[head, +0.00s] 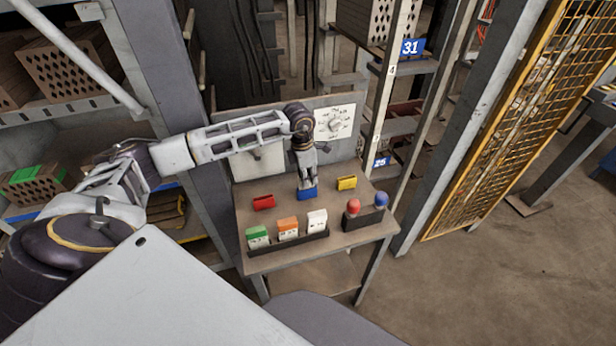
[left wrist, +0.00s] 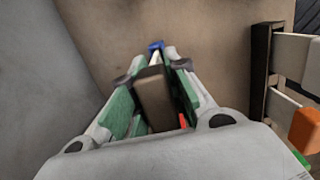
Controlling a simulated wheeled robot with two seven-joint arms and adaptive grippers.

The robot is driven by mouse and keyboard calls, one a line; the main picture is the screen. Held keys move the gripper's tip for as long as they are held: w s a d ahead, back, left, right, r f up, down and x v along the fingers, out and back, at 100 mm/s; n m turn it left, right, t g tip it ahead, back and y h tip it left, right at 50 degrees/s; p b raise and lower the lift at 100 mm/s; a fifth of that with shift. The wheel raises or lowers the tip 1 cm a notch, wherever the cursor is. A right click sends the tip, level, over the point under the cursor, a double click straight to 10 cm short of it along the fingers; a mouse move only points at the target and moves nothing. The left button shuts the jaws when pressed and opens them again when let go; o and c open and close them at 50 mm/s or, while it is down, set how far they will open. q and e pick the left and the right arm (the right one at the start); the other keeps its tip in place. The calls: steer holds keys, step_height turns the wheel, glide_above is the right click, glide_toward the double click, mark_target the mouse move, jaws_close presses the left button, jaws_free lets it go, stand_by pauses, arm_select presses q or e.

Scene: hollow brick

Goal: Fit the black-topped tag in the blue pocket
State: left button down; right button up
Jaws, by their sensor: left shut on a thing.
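My left gripper (head: 307,184) points down at the blue pocket (head: 307,194) at the back middle of the small table. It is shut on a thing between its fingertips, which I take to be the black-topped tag. The fingers hide nearly all of the tag, and its black top cannot be made out. In the left wrist view, the fingertips (left wrist: 153,64) close together right in front of the blue pocket (left wrist: 156,45). I cannot tell how far the tag is inside the pocket. My right gripper is not in view.
A red pocket (head: 264,202) lies to the left and a yellow pocket (head: 347,183) to the right. A black rack (head: 290,246) in front holds green-, orange- and white-topped tags. A dark block with red and blue knobs (head: 366,219) stands right. A panel rises behind.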

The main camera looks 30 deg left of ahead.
arm_select(q)
steer(key=shift+f+b, duration=0.6)
steer(key=shift+f, duration=0.25)
stand_by(0.8)
steer(key=c, duration=1.3)
jaws_free()
steer(key=shift+r, duration=0.15)
steer(key=r, duration=0.7)
steer(key=s+a+r, duration=0.1)
steer(key=r, duration=0.3)
steer(key=shift+r, duration=0.3)
steer(key=shift+s, duration=0.1)
